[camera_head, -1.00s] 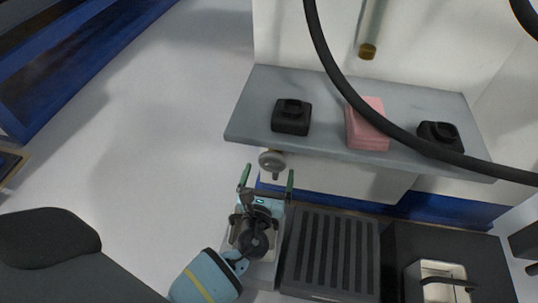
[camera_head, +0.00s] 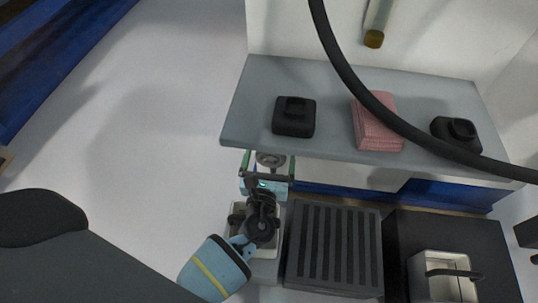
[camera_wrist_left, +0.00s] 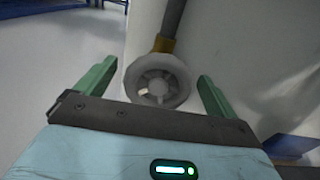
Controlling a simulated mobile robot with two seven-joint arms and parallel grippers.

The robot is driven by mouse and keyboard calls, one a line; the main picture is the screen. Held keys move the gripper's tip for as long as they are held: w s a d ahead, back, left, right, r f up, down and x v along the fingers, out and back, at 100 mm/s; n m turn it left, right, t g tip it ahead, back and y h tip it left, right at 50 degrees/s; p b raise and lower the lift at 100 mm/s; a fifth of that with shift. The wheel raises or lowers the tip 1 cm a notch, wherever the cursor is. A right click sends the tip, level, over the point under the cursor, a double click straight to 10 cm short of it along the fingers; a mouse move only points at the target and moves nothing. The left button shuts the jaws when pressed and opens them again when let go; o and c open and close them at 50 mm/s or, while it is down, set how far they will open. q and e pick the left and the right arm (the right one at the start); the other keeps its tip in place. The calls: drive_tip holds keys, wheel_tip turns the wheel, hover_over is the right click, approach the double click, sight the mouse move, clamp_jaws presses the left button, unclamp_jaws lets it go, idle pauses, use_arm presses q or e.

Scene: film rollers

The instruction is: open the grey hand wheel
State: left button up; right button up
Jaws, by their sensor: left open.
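The grey hand wheel (camera_head: 270,159) sits just below the front edge of the grey shelf, partly behind my left gripper. In the left wrist view the wheel (camera_wrist_left: 157,82) is a round spoked ring on a brass-coloured fitting at the end of a grey pipe. My left gripper (camera_head: 268,164) is open, its green fingers on either side of the wheel. In the left wrist view the fingers (camera_wrist_left: 153,78) stand apart from the rim, with a gap on both sides. I cannot tell whether the wheel is fully between them in depth. My right gripper is not in view.
The grey shelf (camera_head: 340,75) overhangs close to my left gripper and carries two black items (camera_head: 294,117) (camera_head: 455,131) and a pink stack (camera_head: 377,125). A black hose (camera_head: 345,85) crosses in front. A dark ribbed panel (camera_head: 333,250) lies at lower centre. Open floor is on the left.

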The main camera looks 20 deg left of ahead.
use_arm(q)
drive_tip(key=c, duration=1)
drive_tip(key=shift+o, duration=0.2)
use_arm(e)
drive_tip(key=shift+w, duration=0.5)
